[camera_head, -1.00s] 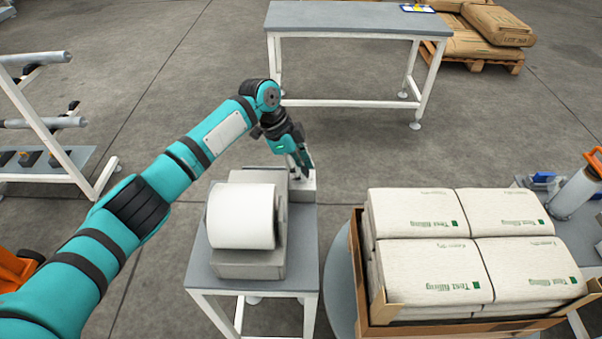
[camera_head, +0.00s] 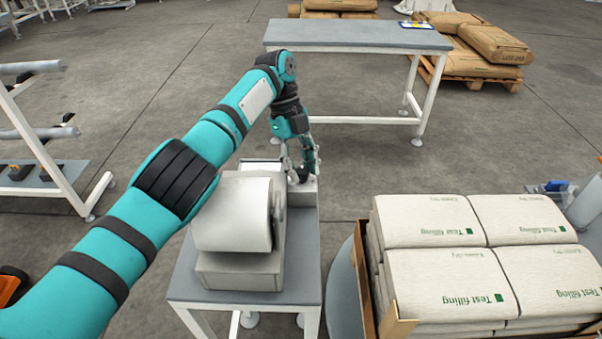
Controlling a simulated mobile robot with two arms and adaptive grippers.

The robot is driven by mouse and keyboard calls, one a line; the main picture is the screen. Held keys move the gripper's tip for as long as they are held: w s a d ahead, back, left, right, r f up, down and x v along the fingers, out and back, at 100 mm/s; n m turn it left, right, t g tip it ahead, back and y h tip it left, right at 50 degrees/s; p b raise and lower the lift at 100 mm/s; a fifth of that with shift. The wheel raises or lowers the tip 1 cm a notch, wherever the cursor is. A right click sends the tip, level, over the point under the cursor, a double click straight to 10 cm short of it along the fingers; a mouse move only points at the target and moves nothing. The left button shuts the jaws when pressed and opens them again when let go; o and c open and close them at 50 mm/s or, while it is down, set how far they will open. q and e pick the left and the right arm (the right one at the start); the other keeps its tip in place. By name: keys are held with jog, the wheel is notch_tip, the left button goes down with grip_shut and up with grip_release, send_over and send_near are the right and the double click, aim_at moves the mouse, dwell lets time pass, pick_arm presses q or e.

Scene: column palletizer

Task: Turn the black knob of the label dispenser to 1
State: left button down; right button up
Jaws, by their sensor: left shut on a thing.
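The label dispenser (camera_head: 240,270) is a grey machine with a large white roll (camera_head: 232,214), standing on a small grey-topped table (camera_head: 304,262) left of centre. My left arm comes in from the left and reaches over behind the roll. My left gripper (camera_head: 299,172) points down at the dispenser's rear right part. Its fingers are shut on the black knob (camera_head: 293,178), which shows only as a small dark patch between the fingertips. The knob's pointer and any numbers are too small or hidden to read. My right gripper is out of view.
A box of white sacks (camera_head: 440,280) stands close on the right of the dispenser table. A white rack (camera_head: 45,150) is at the left. Open floor lies between.

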pick_arm(q)
jog(key=shift+m+b, duration=0.3)
jog(key=shift+b, duration=0.1)
dwell(0.6)
jog(key=c, duration=1)
grip_release()
jog(key=shift+o, duration=0.2)
